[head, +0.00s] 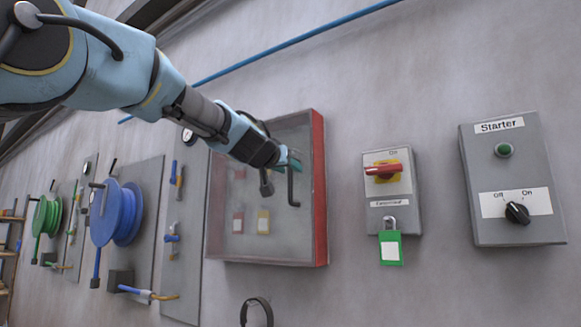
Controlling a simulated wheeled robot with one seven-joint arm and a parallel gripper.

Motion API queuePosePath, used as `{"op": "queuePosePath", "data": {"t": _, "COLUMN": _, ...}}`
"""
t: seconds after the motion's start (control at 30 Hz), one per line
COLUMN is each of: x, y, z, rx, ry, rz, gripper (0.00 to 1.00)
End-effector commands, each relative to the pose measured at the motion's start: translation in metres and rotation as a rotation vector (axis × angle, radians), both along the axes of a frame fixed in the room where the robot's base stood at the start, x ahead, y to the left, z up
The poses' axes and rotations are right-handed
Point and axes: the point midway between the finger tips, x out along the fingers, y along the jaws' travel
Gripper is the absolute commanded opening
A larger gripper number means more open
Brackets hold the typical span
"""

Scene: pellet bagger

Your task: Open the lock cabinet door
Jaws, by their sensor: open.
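The lock cabinet (319,190) hangs on the grey wall in the middle of the head view. It has a red side and a see-through front door (240,247), which looks closed. Padlock-like red and yellow items show dimly behind the door. A dark bar handle (291,187) is at the door's right part. My gripper (287,164) is at the upper right of the door, close to the top of the handle. Its jaws are open. I cannot tell whether they touch the handle, and the fingers are small and partly hidden.
Right of the cabinet are an isolator box (405,212) with a red switch, a green padlock (390,248) hanging below it, and a Starter box (512,233). Left are panels with valves, a blue reel (105,212) and a green reel (40,215). A dark hook (257,301) is below.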

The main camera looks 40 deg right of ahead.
Motion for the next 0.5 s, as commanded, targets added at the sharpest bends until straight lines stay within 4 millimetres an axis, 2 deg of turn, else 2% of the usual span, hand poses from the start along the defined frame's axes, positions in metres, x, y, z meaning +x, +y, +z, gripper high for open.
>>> {"op": "queuePosePath", "data": {"t": 0.2, "x": 0.008, "y": -0.016, "z": 0.001, "rx": 0.0, "ry": 0.001, "rz": 0.0, "gripper": 0.47}}
{"op": "queuePosePath", "data": {"t": 0.5, "x": 0.009, "y": -0.017, "z": 0.0, "rx": 0.0, "ry": 0.0, "rz": 0.0, "gripper": 0.47}}
